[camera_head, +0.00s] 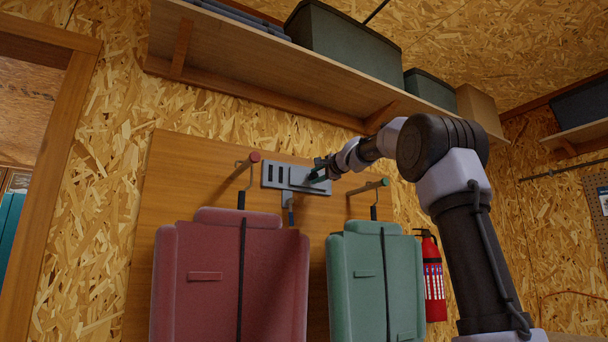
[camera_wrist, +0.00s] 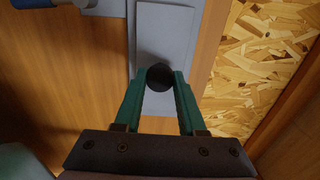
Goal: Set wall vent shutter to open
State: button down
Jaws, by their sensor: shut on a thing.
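The wall vent (camera_head: 296,187) is a grey plate on the wooden backing board, with dark slots at its left end. A lighter flat shutter panel (camera_wrist: 165,30) lies on the plate toward the right in the head view, leaving those slots uncovered. A dark round knob (camera_wrist: 159,77) stands on the panel. My gripper (camera_head: 319,173) reaches the vent's right end from the right. In the wrist view its green fingers (camera_wrist: 160,82) are closed around the knob, one on each side. The fingers hide part of the vent's right end in the head view.
A red padded case (camera_head: 230,285) and a green one (camera_head: 360,280) hang from pegs below the vent. A shelf (camera_head: 260,85) with bins runs above. A fire extinguisher (camera_head: 433,280) hangs at right.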

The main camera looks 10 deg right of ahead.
jog(key=shift+w+d, duration=0.25)
jog(key=shift+d, duration=0.5)
jog(key=c, duration=0.5)
grip_release()
jog(key=shift+d, duration=0.15)
jog(key=shift+c, duration=0.2)
jog(key=v, duration=1)
jog(key=shift+s, duration=0.35)
